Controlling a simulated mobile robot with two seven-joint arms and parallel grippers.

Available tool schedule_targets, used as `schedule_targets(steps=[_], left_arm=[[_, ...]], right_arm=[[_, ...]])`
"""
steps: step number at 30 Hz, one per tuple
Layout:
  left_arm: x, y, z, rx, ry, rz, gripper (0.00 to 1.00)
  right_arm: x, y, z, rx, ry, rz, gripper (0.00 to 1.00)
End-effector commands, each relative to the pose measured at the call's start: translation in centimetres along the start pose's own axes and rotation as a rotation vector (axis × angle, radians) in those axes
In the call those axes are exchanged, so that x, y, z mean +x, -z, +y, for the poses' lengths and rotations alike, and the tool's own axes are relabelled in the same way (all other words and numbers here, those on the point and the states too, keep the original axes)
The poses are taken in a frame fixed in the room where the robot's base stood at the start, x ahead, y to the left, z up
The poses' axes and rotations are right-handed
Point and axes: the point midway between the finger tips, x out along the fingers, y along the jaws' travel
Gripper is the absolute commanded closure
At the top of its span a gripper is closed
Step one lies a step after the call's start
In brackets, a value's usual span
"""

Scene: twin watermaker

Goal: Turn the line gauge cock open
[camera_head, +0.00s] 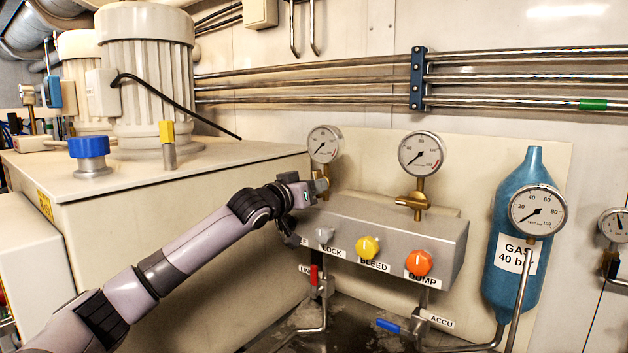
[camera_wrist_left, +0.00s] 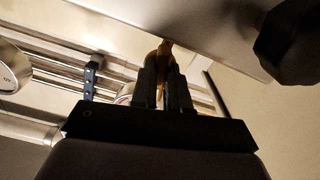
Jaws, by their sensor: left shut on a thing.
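The left gauge (camera_head: 324,144) has a round white dial and stands on a brass stem at the left end of the grey valve block (camera_head: 385,235). My left gripper (camera_head: 319,187) is at the foot of this gauge, shut on its brass cock. The gripper hides most of the cock in the head view. In the left wrist view the two dark fingers (camera_wrist_left: 165,88) close around the brass cock (camera_wrist_left: 164,50). Which way its handle points cannot be told. My right gripper is not in view.
A second gauge (camera_head: 422,153) with a brass cock (camera_head: 413,201) stands to the right. Grey, yellow (camera_head: 368,247) and orange (camera_head: 419,262) knobs jut from the block's front. A blue cylinder (camera_head: 515,240) stands at right. A large cream cabinet (camera_head: 190,245) lies left of the block.

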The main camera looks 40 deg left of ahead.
Motion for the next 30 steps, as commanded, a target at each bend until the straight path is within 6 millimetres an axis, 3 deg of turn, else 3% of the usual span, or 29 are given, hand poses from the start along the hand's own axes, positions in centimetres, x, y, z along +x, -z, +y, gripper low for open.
schedule_targets(steps=[12, 29, 30], left_arm=[[-0.01, 0.06, -0.02, 0.193, 0.001, 0.001, 1.00], [-0.01, 0.06, -0.02, 0.223, 0.001, 0.002, 1.00], [-0.01, 0.07, -0.02, 0.223, 0.001, 0.002, 0.75]], right_arm=[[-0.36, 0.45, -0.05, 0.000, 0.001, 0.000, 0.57], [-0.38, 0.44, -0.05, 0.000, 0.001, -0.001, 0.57], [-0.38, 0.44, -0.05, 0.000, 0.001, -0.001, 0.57]])
